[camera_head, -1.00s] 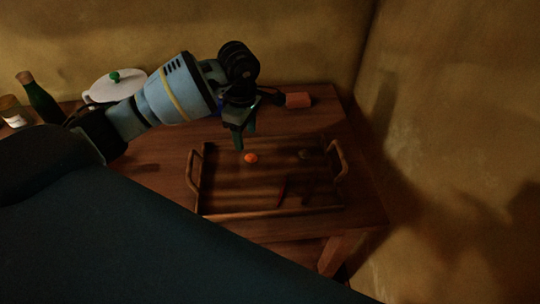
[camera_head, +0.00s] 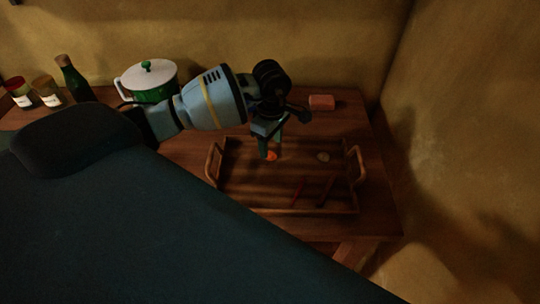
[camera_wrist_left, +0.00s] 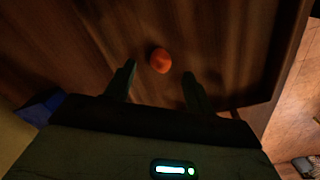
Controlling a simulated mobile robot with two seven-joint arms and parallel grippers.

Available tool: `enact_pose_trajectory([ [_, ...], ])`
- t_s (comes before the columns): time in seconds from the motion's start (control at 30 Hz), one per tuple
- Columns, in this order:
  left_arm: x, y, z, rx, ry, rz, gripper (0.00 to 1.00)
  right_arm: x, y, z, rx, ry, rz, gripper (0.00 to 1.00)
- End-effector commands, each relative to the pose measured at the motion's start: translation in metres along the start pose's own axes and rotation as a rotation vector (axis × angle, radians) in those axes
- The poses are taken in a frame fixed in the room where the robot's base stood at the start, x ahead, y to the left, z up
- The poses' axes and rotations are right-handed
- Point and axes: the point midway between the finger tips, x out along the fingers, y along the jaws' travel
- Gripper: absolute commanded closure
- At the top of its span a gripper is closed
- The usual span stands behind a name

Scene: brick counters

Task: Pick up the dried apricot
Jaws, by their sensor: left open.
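The dried apricot (camera_head: 272,156) is a small orange round piece lying in the wooden tray (camera_head: 290,209), toward its far left part. It also shows in the left wrist view (camera_wrist_left: 161,60), just ahead of and between the two fingertips. My left gripper (camera_head: 270,150) is open and empty above the tray, its fingers pointing down close to the apricot. In the left wrist view the open fingers (camera_wrist_left: 157,75) stand on either side below the apricot, with no visible contact. The right gripper is not in view.
A white-lidded pot (camera_head: 150,80), a bottle (camera_head: 74,80) and jars (camera_head: 47,90) stand left.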

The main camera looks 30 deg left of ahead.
Motion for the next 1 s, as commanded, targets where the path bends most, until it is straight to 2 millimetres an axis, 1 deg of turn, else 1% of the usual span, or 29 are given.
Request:
enact_pose_trajectory([
  [0.03,0.005,-0.001,-0.001,-0.002,0.001,0.001,0.45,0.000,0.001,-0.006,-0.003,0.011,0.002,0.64],
  [0.07,0.010,-0.001,-0.001,-0.002,-0.001,0.001,0.45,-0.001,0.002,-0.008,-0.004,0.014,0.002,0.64],
  [0.23,0.030,-0.001,-0.001,0.000,-0.001,0.001,0.45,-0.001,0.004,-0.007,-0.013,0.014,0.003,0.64],
  [0.33,0.035,-0.001,-0.002,-0.001,0.001,0.001,0.45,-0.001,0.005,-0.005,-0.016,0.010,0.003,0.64],
  [0.53,0.035,-0.001,-0.002,-0.001,0.001,0.002,0.45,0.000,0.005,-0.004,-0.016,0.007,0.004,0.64],
  [0.57,0.035,-0.001,-0.002,-0.001,0.001,0.002,0.48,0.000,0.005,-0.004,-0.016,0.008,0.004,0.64],
  [0.9,0.035,-0.001,-0.002,0.000,0.001,0.002,0.93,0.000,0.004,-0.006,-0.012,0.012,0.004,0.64],
  [1.0,0.035,-0.001,-0.002,-0.001,0.001,0.002,0.93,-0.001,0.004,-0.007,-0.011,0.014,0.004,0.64],
])
